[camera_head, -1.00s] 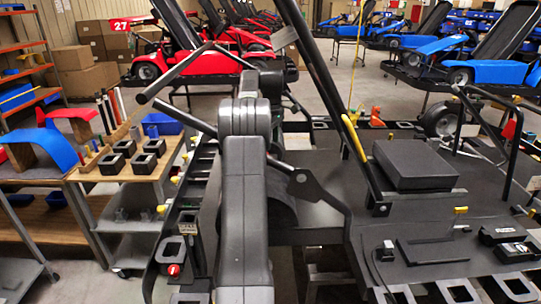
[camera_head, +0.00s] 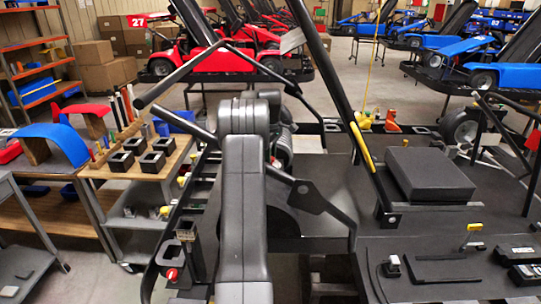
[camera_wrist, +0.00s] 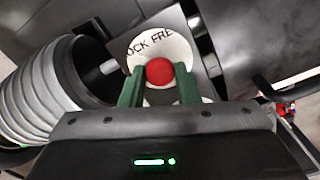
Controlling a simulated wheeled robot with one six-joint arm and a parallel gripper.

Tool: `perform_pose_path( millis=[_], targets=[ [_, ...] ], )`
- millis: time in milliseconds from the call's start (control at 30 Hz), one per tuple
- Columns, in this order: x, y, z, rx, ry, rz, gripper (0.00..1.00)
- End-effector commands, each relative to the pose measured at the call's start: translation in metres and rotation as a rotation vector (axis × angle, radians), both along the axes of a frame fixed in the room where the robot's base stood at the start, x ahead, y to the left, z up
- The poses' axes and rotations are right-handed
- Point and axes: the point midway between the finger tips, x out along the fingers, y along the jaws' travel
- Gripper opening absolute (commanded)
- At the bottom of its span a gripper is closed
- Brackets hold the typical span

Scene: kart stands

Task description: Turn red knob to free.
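The red knob (camera_wrist: 159,72) is round and sits in the middle of a white dial plate (camera_wrist: 176,48) in the wrist view. Black letters on the plate read "OCK FRE"; the rest of the lettering is cut off or hidden. The two green fingers of my gripper (camera_wrist: 160,88) stand on either side of the knob, with their tips close by its lower sides. I cannot tell if they press on it or leave a small gap. In the head view my arm hides my gripper and the dial.
A ribbed grey cylinder (camera_wrist: 48,76) lies close on the left of the dial in the wrist view. A black kart stand with a black box (camera_head: 428,174) fills the right. A wooden-topped cart (camera_head: 140,170) stands left. Red karts (camera_head: 200,62) and blue karts (camera_head: 485,70) stand behind.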

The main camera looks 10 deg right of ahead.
Motion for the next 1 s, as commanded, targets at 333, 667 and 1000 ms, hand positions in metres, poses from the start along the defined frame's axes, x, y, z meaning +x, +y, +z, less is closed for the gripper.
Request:
perform_pose_path(
  millis=[333,667,1000],
  targets=[
    [-0.0001,-0.0001,0.0002,0.000,0.000,-0.039,0.06],
    [0.0000,-0.0002,0.0004,0.000,0.000,-0.252,0.06],
    [-0.0001,-0.0003,0.0005,-0.001,-0.001,-0.574,0.06]
  ],
)
